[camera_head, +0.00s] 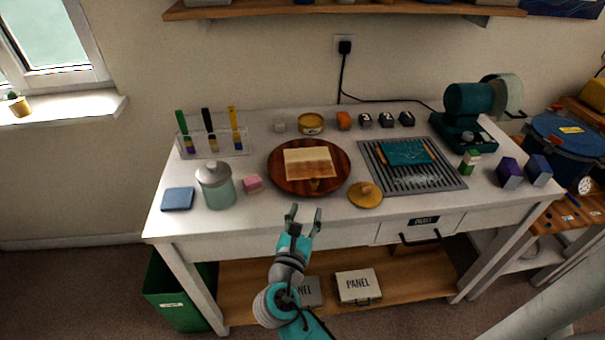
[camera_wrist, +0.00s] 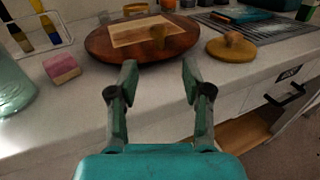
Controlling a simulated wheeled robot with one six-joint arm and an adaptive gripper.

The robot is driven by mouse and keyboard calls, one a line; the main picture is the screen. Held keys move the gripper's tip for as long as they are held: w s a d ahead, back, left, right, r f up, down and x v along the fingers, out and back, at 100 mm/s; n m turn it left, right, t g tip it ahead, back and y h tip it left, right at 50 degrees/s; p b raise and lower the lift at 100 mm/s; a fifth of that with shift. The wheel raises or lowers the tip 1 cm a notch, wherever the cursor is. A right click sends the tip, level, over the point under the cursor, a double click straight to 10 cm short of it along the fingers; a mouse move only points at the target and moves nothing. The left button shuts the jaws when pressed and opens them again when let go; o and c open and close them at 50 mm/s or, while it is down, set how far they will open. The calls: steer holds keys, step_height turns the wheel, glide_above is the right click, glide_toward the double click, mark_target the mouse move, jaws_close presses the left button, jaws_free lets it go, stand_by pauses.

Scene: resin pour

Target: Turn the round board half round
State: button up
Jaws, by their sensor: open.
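The round board (camera_head: 277,176) is a dark reddish-brown wooden disc lying on the white table. My gripper (camera_head: 303,214) is open and empty in front of the table's front edge, short of the board. In the wrist view the fingers of my gripper (camera_wrist: 158,80) are spread, touching nothing.
A yellow lid with a knob (camera_head: 365,196) lies right of the board. A pink block (camera_head: 252,184) and a glass jar (camera_head: 216,188) stand left. A slatted grey rack (camera_head: 450,180) holds a teal panel. Several small pots (camera_head: 387,120) line the back. The tabletop before the board is clear.

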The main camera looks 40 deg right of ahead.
mark_target(313, 184)
steer(key=x, duration=0.7)
steer(key=r+x, duration=0.1)
steer(key=x, duration=0.3)
steer(key=shift+w+d, duration=0.1)
steer(key=shift+w, duration=0.1)
jaws_close()
